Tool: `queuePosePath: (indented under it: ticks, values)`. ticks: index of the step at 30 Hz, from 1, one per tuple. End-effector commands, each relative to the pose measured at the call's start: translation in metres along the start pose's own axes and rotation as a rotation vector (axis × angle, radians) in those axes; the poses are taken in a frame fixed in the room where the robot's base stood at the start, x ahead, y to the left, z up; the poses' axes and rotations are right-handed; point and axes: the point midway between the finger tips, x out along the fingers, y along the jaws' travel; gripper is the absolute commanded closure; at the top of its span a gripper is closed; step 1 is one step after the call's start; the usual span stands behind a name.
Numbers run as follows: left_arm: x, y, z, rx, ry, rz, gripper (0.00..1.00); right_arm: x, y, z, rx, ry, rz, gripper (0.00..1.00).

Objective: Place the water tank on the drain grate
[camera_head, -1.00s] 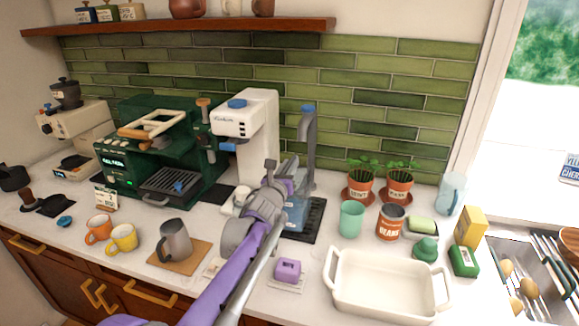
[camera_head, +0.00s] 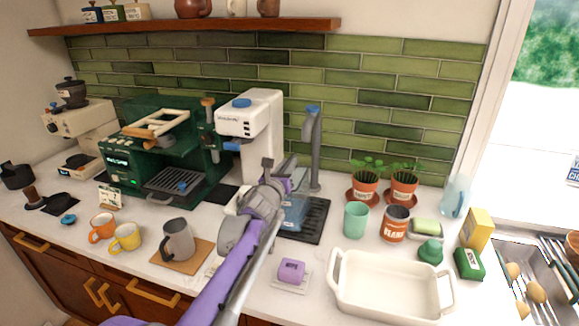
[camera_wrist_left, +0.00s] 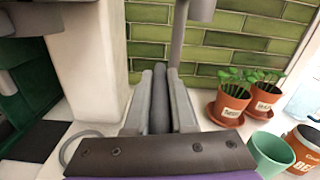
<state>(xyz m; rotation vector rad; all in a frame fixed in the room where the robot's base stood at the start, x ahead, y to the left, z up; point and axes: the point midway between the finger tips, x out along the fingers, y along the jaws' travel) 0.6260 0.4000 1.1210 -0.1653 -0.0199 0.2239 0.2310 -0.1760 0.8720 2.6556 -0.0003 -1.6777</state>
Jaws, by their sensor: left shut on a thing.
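The water tank (camera_head: 293,214) is a translucent blue vessel, partly hidden behind my left gripper and arm in the head view. My left gripper (camera_head: 280,178) is shut on it from above. In the left wrist view the gripper's fingers (camera_wrist_left: 160,105) are close together around a grey bar-like part. The drain grate (camera_head: 316,222) is a black ribbed rectangle on the counter beneath the grey tap. The tank is over the grate's left part; I cannot tell whether its base touches. My right gripper is not in view.
The white machine (camera_head: 257,130) stands close behind on the left, and the grey tap (camera_head: 313,150) rises just behind the tank. A green cup (camera_head: 356,220), a can (camera_head: 395,224) and potted plants (camera_head: 364,188) stand to the right. A white dish (camera_head: 390,290) is in front.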

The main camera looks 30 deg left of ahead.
Motion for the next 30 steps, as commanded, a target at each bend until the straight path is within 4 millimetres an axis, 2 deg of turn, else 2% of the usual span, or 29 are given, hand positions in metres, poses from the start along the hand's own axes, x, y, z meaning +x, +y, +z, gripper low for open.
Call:
queuePosePath:
  ticks: [26,27,30]
  values:
    - [0.0,0.0015,-0.0001,-0.001,0.0,-0.001,1.0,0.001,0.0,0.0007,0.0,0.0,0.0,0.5]
    - [0.0,0.0015,-0.0002,-0.001,0.0,-0.001,0.74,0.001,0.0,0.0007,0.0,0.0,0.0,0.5]
    - [0.0,0.0016,-0.0003,-0.001,0.0,-0.001,0.56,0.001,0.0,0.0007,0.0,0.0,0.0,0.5]
